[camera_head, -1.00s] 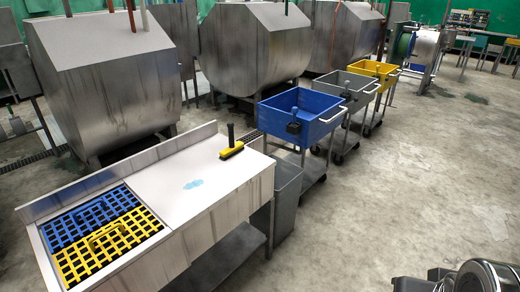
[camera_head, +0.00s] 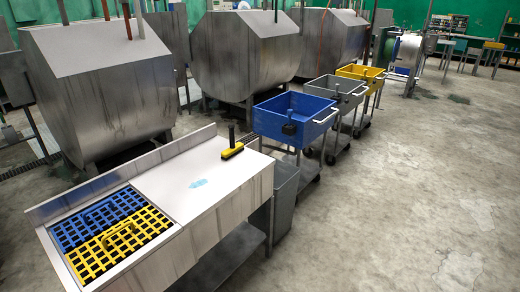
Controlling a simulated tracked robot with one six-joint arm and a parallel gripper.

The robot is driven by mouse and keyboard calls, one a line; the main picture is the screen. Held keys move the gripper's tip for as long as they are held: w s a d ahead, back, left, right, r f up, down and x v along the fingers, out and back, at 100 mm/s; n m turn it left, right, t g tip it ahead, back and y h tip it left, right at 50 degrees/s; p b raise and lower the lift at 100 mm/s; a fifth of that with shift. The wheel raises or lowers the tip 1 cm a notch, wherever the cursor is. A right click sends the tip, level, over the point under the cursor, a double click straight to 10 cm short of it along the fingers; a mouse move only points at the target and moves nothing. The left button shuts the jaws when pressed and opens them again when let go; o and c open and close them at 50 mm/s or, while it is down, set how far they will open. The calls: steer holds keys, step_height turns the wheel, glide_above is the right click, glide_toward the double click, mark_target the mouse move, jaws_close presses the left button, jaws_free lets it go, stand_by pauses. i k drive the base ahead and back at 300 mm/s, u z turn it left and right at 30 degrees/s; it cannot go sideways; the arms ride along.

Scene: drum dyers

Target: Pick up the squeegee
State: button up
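The squeegee (camera_head: 232,149) lies on the right part of the steel bench top (camera_head: 200,178), near its back edge. It has a yellow head with a dark edge, and a black handle that stands up from it. Nothing touches it besides the bench. My gripper is not in view.
The bench's left end holds a blue grid (camera_head: 97,217) and a yellow grid (camera_head: 120,243). A grey bin (camera_head: 284,196) stands against its right end. Blue (camera_head: 296,117), grey (camera_head: 337,91) and yellow (camera_head: 361,73) carts line up behind. Large steel drums (camera_head: 97,88) stand at the back. Floor (camera_head: 400,210) at right is clear.

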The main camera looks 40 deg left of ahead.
mark_target(234, 148)
steer(key=u, duration=0.3)
steer(key=i, duration=1.25)
steer(key=u, duration=0.6)
steer(key=i, duration=0.75)
steer(key=u, duration=0.75)
steer(key=i, duration=0.6)
steer(key=u, duration=0.9)
steer(key=i, duration=0.65)
steer(key=u, duration=0.4)
